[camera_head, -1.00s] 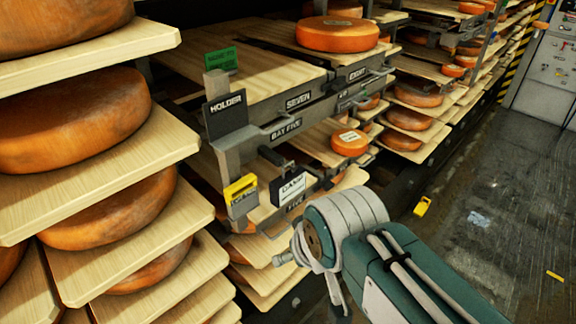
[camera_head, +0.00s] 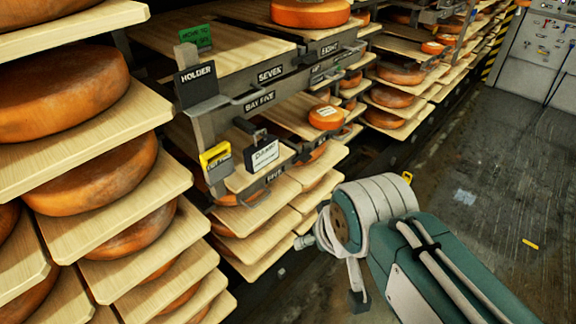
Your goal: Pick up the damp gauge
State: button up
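The damp gauge (camera_head: 263,155) is a small dark box with a white label that seems to read "DAMP" and a dark upright part behind it. It stands upright at the front of a lower wooden shelf in the middle rack, above the label strip. My arm reaches in from the lower right, with its rounded joint to the right of and below the gauge, apart from it. A thin pale part with a dark tip hangs below the joint. I cannot make out my gripper's fingers, and nothing is seen touching the gauge.
A yellow-topped grey piece (camera_head: 216,161) is left of the gauge. A grey bracket with a "HOLDER" plate (camera_head: 197,79) and green card (camera_head: 196,38) stands above. Cheese wheels on boards (camera_head: 95,182) crowd the left. The floor (camera_head: 470,180) at right is mostly clear.

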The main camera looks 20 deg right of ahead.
aim_at(258, 156)
jog(key=i+l+u, duration=0.25)
jog(key=l, duration=0.35)
jog(key=i+l+u, duration=0.1)
jog(key=i+l, duration=0.2)
jog(key=i+l+u, duration=0.1)
jog(key=l, duration=0.25)
